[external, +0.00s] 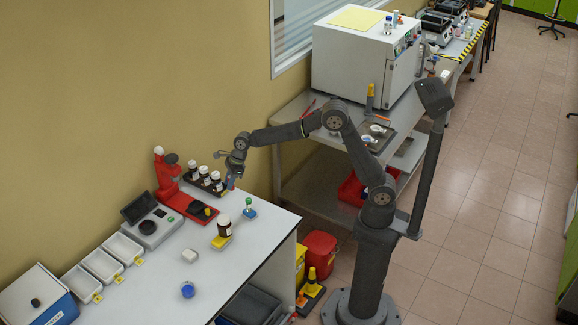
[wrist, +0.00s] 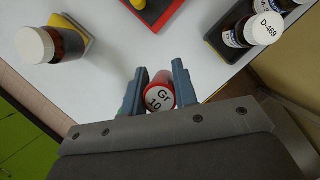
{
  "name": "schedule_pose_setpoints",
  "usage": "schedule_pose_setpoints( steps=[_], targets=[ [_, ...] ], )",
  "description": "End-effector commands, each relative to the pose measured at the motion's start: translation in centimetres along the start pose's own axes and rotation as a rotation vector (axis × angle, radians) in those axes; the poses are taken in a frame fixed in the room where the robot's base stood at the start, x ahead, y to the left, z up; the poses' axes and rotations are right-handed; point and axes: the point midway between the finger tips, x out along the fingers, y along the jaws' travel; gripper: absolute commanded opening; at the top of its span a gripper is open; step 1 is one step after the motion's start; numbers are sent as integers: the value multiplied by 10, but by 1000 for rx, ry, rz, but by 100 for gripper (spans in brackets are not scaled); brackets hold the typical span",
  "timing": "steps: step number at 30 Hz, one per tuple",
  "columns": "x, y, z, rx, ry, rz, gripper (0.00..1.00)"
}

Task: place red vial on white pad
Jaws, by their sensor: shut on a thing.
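In the external view my gripper (external: 231,178) hangs over the right back part of the white table, in front of the rack of brown bottles. The vial is too small there to make out clearly. The white pad (external: 190,255) lies on the table, in front and to the left of my gripper, with nothing visible on it. I cannot make it out in the wrist view.
A green-capped vial on a blue pad (external: 250,213) and a brown bottle (external: 224,227) on a yellow pad (external: 221,241) stand near the right edge. A dark bottle rack (external: 207,187) and a red device (external: 168,175) are behind. A blue item (external: 188,290) lies in front.

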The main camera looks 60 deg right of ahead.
Motion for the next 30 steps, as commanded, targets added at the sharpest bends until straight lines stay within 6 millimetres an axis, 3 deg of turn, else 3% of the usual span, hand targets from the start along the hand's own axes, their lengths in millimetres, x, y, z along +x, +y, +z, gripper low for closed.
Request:
schedule_pose_setpoints(
  steps=[8,15,21,30],
  targets=[
    [20,33,82,-130,-3,54,5],
    [36,81,149,-255,-4,104,5],
    [44,114,181,-329,-3,131,5],
    [61,143,198,-362,0,144,5]
  ],
)
